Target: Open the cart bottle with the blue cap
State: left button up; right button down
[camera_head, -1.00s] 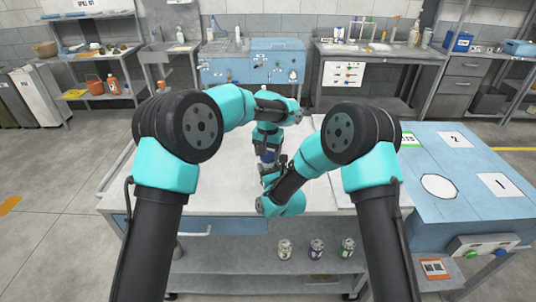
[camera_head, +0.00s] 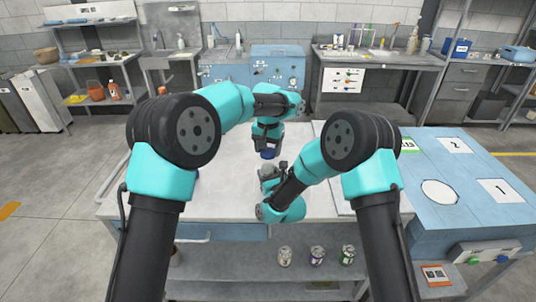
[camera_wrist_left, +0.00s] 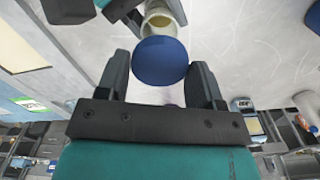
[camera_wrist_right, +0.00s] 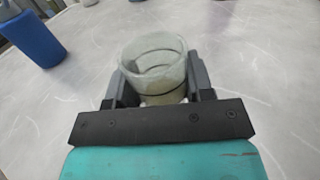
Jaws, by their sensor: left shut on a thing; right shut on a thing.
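My left gripper (camera_head: 268,146) is shut on the blue cap (camera_wrist_left: 160,60), which also shows below its fingers in the head view (camera_head: 268,154). My right gripper (camera_head: 272,174) is shut on the cart bottle (camera_wrist_right: 152,66), a pale, see-through bottle with a ringed neck. The bottle's mouth is open and uncapped in the right wrist view. In the left wrist view the bottle's open mouth (camera_wrist_left: 160,18) shows beyond the cap, apart from it. In the head view the right gripper and arm hide much of the bottle.
Both grippers are over the white cart top (camera_head: 230,195). Several cans (camera_head: 317,254) are on the shelf below. A blue table (camera_head: 440,190) with numbered pads adjoins the right side.

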jog(key=shift+c, duration=2.1)
grip_release()
jog(key=v, duration=1.2)
